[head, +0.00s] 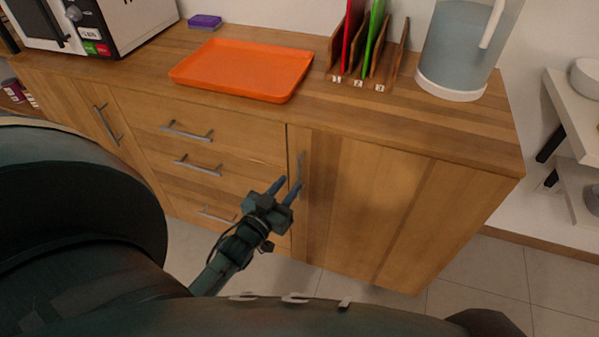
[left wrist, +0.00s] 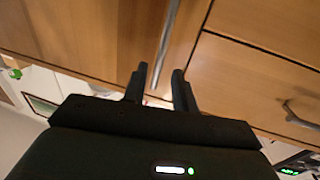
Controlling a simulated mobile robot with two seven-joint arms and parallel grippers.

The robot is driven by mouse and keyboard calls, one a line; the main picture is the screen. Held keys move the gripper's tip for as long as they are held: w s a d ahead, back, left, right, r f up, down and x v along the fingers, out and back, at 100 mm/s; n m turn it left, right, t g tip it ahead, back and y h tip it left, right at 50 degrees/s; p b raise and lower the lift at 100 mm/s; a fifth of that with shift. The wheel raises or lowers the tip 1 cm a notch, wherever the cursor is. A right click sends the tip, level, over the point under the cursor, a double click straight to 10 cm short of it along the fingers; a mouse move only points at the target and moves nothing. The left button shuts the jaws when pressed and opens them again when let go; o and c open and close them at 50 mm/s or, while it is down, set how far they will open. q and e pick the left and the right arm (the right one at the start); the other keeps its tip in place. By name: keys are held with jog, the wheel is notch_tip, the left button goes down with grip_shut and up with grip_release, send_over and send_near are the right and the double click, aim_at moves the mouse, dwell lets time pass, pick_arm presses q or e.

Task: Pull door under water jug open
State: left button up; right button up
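The water jug (head: 465,45) stands on the right end of the wooden counter. The door (head: 370,210) below it is shut, with a vertical metal bar handle (head: 299,172) near its left edge. My left gripper (head: 290,185) is open at the handle, its two blue fingers apart. In the left wrist view the handle (left wrist: 165,45) runs down towards the gap between the fingers (left wrist: 160,74); I cannot tell whether they touch it. The door's wood (left wrist: 90,35) fills the left of that view. My right gripper is not in view.
Drawers (head: 215,140) with bar handles are left of the door. An orange tray (head: 243,70), a rack (head: 375,75) with red and green boards, and a microwave (head: 125,20) stand on the counter. White shelves (head: 570,115) are at the right. The tiled floor (head: 480,285) before the door is clear.

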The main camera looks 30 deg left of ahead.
aim_at(298, 173)
pick_arm(q)
jog(key=w, duration=0.6)
jog(key=shift+w+a, duration=0.1)
jog(key=shift+a, duration=0.05)
jog(key=shift+c, duration=0.2)
grip_shut()
